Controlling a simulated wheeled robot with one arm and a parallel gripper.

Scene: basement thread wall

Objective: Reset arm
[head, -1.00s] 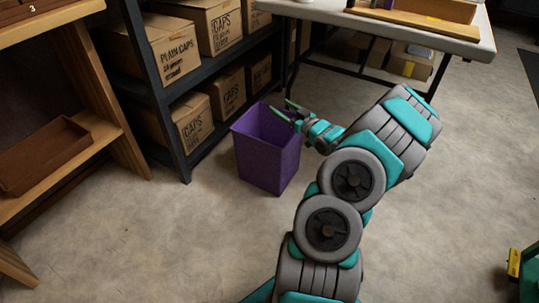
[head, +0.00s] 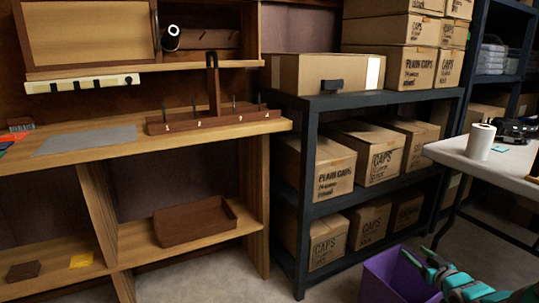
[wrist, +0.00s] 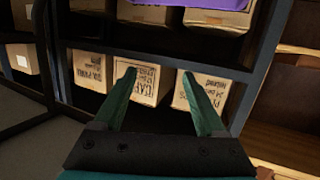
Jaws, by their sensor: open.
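My gripper (head: 416,254) is at the lower right of the head view, over the purple bin (head: 378,278), with its green fingers at the bin's opening. Much of my arm is out of the frame. In the wrist view the two green fingers of my gripper (wrist: 159,74) stand apart with nothing between them. Cardboard boxes on the shelf lie beyond the fingers there, and part of the purple bin (wrist: 215,20) shows at the top. The bin's inside is mostly hidden.
A dark shelf (head: 375,103) holds several cardboard boxes behind the bin. A wooden workbench (head: 215,137) with a pegged rack (head: 215,117) stands at left, a brown tray (head: 195,222) below it. A white table (head: 485,165) with a paper roll (head: 481,141) is at right.

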